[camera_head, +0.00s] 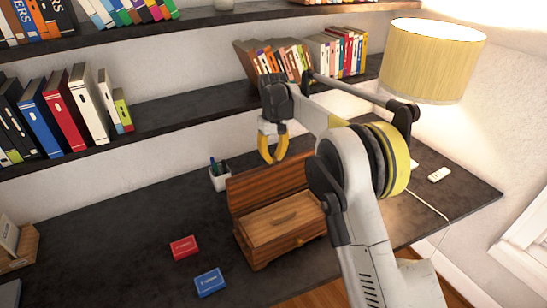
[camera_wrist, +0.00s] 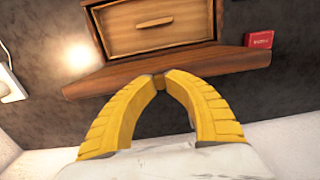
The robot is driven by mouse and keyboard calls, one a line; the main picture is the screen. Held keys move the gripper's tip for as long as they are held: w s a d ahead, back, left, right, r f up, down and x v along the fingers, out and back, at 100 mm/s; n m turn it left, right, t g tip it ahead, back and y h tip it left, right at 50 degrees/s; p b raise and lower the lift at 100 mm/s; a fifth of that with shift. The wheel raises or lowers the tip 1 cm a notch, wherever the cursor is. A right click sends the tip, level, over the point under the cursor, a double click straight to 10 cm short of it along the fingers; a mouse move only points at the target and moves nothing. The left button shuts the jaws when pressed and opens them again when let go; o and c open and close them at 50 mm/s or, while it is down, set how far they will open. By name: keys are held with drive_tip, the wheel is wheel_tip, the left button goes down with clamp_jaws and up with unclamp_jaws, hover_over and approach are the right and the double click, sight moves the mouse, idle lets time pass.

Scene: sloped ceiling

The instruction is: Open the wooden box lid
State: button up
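The wooden box (camera_head: 257,258) stands on the dark desk. Its hinged lid (camera_head: 267,187) is raised along the back, tilted up, and the inside shows a lighter panel with a handle (camera_head: 284,217). My gripper (camera_head: 269,161) is at the lid's upper edge, on its back side, with its yellow fingers pointing down. The box opening (camera_wrist: 155,24) lies beyond. I cannot tell whether the tips touch the lid.
A red card box (camera_head: 184,247) and a blue one (camera_head: 209,282) lie left of the wooden box. A pen cup (camera_head: 219,178) stands behind it at left. Shelves with books (camera_head: 62,112) hang above the desk. A yellow lamp (camera_head: 432,62) is at upper right.

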drive_tip(key=o, duration=0.5)
drive_tip(key=shift+w+a+f, duration=0.1)
wheel_tip(320, 180, up, 12)
